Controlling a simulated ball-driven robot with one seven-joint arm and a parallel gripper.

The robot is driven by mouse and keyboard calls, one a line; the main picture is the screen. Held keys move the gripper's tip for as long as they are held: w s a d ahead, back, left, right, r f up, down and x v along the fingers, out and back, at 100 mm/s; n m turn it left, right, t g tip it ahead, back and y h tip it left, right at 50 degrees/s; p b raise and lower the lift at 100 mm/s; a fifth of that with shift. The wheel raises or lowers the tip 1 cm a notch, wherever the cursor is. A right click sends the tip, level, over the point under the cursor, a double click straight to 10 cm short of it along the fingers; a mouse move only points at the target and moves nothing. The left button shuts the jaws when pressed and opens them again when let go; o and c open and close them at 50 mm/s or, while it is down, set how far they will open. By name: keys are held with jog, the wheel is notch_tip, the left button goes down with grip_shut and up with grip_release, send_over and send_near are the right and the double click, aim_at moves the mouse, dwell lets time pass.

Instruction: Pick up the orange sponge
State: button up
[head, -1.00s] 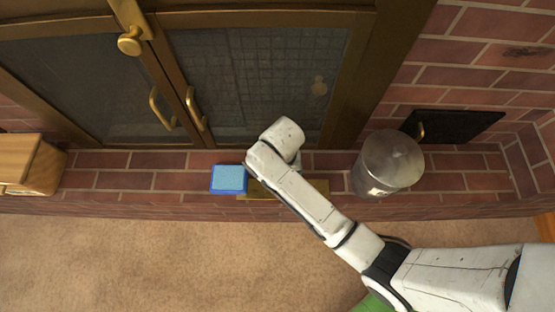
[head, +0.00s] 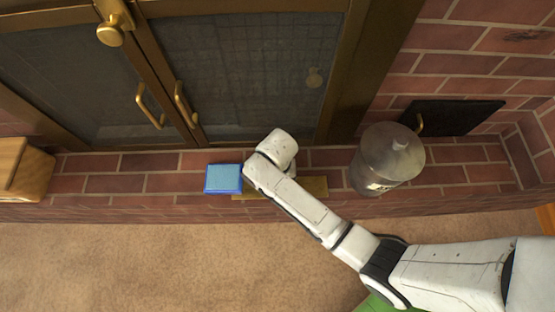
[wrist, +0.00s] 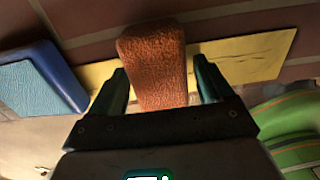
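The orange sponge (wrist: 155,62) shows in the wrist view, a rough orange-brown block over a flat yellow piece. My gripper (wrist: 162,86) is open, with one dark finger on each side of the sponge's near end. Whether the fingers touch it cannot be told. In the head view my white arm (head: 300,198) reaches over the brick ledge and hides the sponge and the gripper fingers.
A blue block with a light blue top (head: 223,178) lies just left of my arm on the brick ledge (head: 120,185). A lidded metal canister (head: 388,160) stands to the right. A wooden box (head: 25,170) is at far left. Glass doors (head: 240,75) rise behind.

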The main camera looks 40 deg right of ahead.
jog(key=c, duration=0.9)
jog(key=shift+o, duration=0.2)
jog(key=shift+r, duration=0.1)
jog(key=shift+r+p, duration=0.3)
jog(key=shift+r, duration=0.2)
notch_tip(320, 180, up, 2)
jog(key=shift+r+p, duration=0.25)
jog(key=shift+p, duration=0.25)
jog(key=s+r+p, duration=0.5)
jog(key=s+r, duration=0.4)
jog(key=s, duration=0.5)
jog(key=shift+r, duration=0.2)
jog(key=shift+d, duration=0.1)
